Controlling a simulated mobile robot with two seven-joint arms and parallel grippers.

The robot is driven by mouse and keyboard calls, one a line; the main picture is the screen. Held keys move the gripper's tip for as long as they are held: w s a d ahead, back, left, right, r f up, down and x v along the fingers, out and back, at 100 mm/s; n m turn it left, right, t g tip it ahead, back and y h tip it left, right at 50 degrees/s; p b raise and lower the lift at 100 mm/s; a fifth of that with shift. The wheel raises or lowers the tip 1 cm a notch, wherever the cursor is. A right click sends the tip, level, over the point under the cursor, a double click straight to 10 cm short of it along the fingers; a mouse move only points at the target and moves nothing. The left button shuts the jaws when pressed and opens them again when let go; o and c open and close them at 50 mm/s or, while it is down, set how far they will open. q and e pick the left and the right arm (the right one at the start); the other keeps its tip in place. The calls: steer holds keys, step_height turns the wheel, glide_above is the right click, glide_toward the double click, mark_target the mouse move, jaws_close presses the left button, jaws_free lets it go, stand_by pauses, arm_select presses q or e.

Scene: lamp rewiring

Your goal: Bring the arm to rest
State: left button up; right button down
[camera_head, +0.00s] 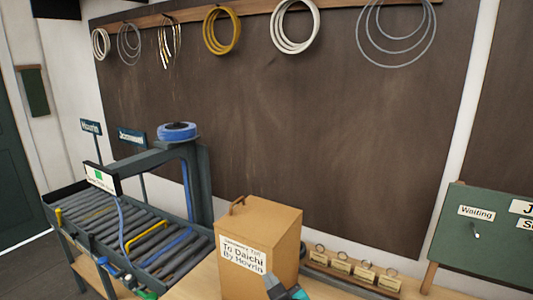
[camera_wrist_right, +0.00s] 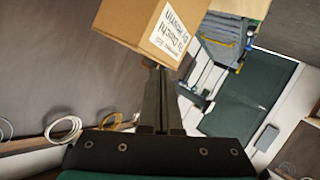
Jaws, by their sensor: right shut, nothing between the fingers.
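My right gripper (camera_head: 272,280) shows at the bottom edge of the head view, in front of the cardboard box's lower right part. In the right wrist view its dark fingers (camera_wrist_right: 158,68) are closed together with nothing between them. The tan box (camera_head: 278,222) stands upright on the bench with a white label reading "To Daichi". The box (camera_wrist_right: 130,22) also shows just beyond the fingertips in the wrist view; I cannot tell how wide the gap is. My left gripper is not in view.
A roller conveyor (camera_head: 125,225) with cords stands left, below a post carrying a blue coil (camera_head: 177,131). Several wire coils (camera_head: 222,30) hang on the brown wall board. A tag rack (camera_head: 352,270) and a green "Waiting" board (camera_head: 485,245) stand right of the box.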

steer(key=s+d+f+m+g+h, duration=0.1)
steer(key=s+d+f+m+g, duration=0.25)
steer(key=s, duration=0.55)
steer(key=s+d+f+g+h, duration=0.1)
steer(key=s+d+f+g, duration=0.2)
steer(key=s+d+f, duration=0.5)
steer(key=s+d+f+m+g+h, duration=0.15)
steer(key=s+d+g, duration=0.25)
steer(key=s, duration=0.7)
step_height(320, 180, down, 30)
steer(key=s+b, duration=0.1)
steer(key=b, duration=1)
arm_select(q)
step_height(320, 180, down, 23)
steer(key=b, duration=1.1)
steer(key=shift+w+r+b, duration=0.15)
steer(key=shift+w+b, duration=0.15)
steer(key=shift+b, duration=0.05)
arm_select(e)
steer(key=s+d+f+g, duration=0.1)
steer(key=s+f, duration=0.7)
steer(key=f, duration=0.5)
steer(key=s+d+f+g, duration=0.1)
steer(key=s+f, duration=0.7)
steer(key=f, duration=0.6)
steer(key=shift+s+d+f, duration=0.15)
steer(key=shift+d+f, duration=0.05)
steer(key=shift+f, duration=0.05)
